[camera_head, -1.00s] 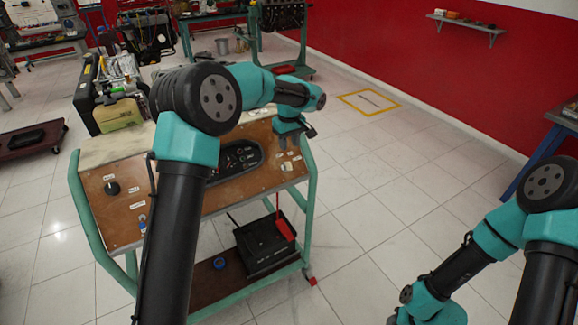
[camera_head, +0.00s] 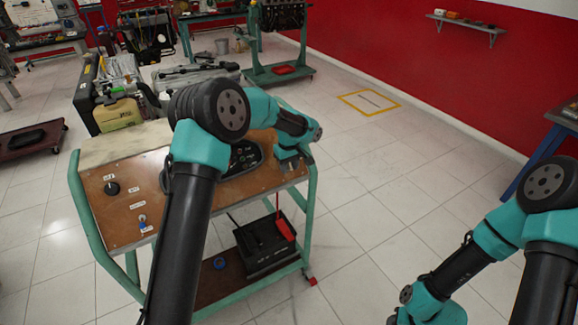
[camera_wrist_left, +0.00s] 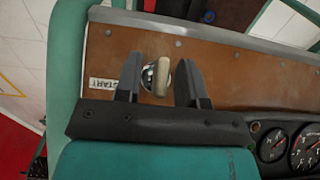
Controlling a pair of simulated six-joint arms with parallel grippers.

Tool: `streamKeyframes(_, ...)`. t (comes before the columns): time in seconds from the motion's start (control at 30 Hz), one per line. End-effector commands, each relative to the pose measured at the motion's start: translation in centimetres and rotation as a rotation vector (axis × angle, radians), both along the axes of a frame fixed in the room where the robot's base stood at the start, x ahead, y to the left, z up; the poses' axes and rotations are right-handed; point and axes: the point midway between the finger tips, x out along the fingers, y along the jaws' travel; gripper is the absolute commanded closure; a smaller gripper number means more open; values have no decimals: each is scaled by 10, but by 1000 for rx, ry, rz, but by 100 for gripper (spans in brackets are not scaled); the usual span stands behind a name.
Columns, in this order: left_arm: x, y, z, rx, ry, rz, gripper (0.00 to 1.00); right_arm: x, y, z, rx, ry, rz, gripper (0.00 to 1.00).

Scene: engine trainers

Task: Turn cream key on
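The cream key (camera_wrist_left: 162,76) shows in the left wrist view, standing in a round metal switch on the brown panel (camera_wrist_left: 230,68), beside a START label (camera_wrist_left: 107,85). My left gripper (camera_wrist_left: 160,82) is open, with one dark finger on each side of the key and a visible gap to each. In the head view my left gripper (camera_head: 292,160) is over the right end of the panel (camera_head: 205,205), and the key is hidden there. My right arm (camera_head: 455,270) is at the lower right, and its fingers are out of view.
The panel sits on a green-framed cart (camera_head: 312,215). It carries gauges (camera_wrist_left: 290,145) and a black knob (camera_head: 112,188). A black battery (camera_head: 262,245) is on the lower shelf. Open tiled floor lies right of the cart.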

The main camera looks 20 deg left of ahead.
Motion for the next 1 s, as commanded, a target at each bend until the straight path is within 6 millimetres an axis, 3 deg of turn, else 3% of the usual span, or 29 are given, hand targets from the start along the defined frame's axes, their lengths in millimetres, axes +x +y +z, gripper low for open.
streamKeyframes(0.4,0,0,0,0,0,0,100,0,0,0,0,0,0,64)
streamKeyframes(1.0,0,-1,0,52,52,-65,100,0,0,0,0,0,0,64)
